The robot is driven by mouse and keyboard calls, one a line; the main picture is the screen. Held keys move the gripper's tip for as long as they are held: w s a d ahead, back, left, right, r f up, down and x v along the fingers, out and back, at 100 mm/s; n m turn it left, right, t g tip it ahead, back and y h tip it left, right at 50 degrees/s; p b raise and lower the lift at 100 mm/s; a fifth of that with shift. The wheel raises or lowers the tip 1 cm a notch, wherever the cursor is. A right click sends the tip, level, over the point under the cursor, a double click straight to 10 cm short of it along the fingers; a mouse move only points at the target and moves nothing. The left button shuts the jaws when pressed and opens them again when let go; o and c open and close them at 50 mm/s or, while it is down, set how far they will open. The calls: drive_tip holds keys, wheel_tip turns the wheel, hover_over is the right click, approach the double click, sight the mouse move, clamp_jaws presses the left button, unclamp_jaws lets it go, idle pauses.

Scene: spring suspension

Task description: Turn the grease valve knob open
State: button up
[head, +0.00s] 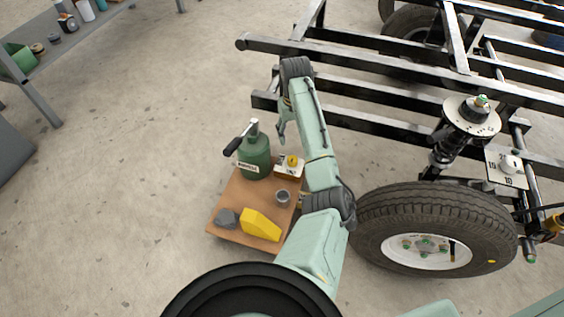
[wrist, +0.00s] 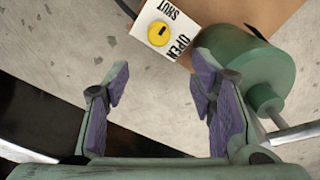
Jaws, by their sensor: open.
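The grease valve knob (head: 292,160) is a small round yellow knob with a dark mark, on a white plate (wrist: 150,14) lettered SHUT and OPEN. The plate stands beside the green grease canister (head: 255,160). In the wrist view the knob (wrist: 156,38) lies beyond my fingertips, roughly in line with the gap between them. My gripper (wrist: 161,78) is open and empty, with two purple-padded fingers spread apart and clear of the knob. In the head view my gripper (head: 282,132) hangs just above and behind the plate.
The canister (wrist: 248,68) with its handle is close to my right finger in the wrist view. A wooden board (head: 230,205) carries a yellow block (head: 260,224), a grey piece (head: 227,218) and a small cup (head: 282,197). A tyre (head: 375,225) and dark frame rails (head: 350,65) stand to the right.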

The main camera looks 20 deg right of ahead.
sight(293, 158)
drive_tip(key=f, duration=0.1)
drive_tip(key=f+b, duration=0.1)
drive_tip(key=shift+s+d+f, duration=0.2)
drive_tip(key=shift+s+f, duration=0.1)
drive_tip(key=shift+f, duration=0.1)
wheel_tip(293, 158, down, 10)
drive_tip(key=b, duration=0.2)
drive_tip(key=shift+b, duration=0.4)
drive_tip(key=c, duration=1.1)
drive_tip(key=shift+c, duration=0.2)
